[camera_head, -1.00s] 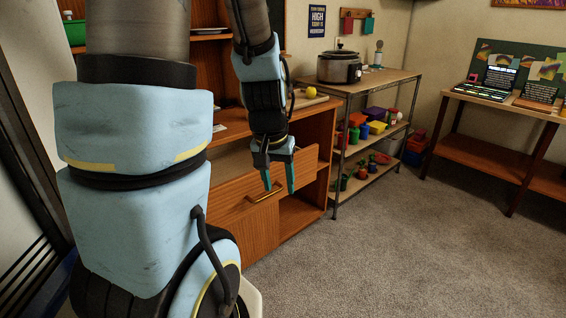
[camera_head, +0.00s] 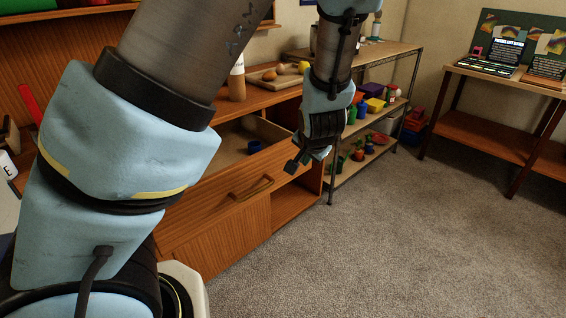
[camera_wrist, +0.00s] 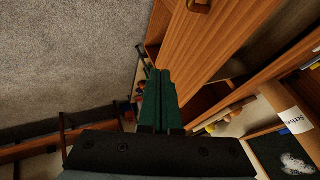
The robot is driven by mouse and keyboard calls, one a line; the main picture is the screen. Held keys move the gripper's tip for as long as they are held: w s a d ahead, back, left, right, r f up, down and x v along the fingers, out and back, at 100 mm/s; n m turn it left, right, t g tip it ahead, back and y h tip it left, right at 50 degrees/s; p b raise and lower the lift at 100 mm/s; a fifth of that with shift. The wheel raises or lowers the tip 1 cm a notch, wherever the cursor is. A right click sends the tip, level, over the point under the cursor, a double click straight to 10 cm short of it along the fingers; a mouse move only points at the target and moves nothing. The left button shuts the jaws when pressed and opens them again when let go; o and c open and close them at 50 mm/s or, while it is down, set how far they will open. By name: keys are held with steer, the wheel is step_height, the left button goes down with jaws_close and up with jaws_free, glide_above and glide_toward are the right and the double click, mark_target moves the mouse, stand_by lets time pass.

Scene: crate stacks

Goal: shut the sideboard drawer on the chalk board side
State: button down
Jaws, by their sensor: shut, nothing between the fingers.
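The sideboard (camera_head: 222,240) is orange-brown wood. My gripper (camera_head: 292,166) is by the right end of the drawer front in the head view; contact cannot be told. In the wrist view my gripper's green fingers (camera_wrist: 160,88) are together and empty, with the wooden drawer front (camera_wrist: 212,45) to their right and its handle (camera_wrist: 200,5) at the top edge. A dark board with a white smudge (camera_wrist: 297,162) shows at lower right, perhaps the chalk board.
A bottle (camera_head: 237,80) and a wooden board (camera_head: 272,80) with food stand on the sideboard top. A metal-framed shelf (camera_head: 420,75) with colourful items stands right of it, and a display table (camera_head: 480,73) farther right. The grey carpet (camera_head: 370,235) in front is clear.

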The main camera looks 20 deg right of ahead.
steer(key=w+f+b, duration=0.2)
steer(key=w+f, duration=0.5)
steer(key=w, duration=0.2)
steer(key=shift+a+f+b, duration=0.2)
steer(key=shift+f+b, duration=0.15)
steer(key=shift+f, duration=0.05)
steer(key=shift+w+a, duration=0.1)
steer(key=shift+w, duration=0.1)
steer(key=b, duration=0.5)
glide_above(243, 152)
steer(key=s, duration=0.1)
steer(key=shift+s+d, duration=0.15)
steer(key=shift+d, duration=0.3)
steer(key=shift+w+a+r, duration=0.1)
steer(key=shift+w+a, duration=0.2)
steer(key=shift+w, duration=0.25)
steer(key=shift+w+a+r, duration=0.1)
steer(key=shift+w, duration=0.05)
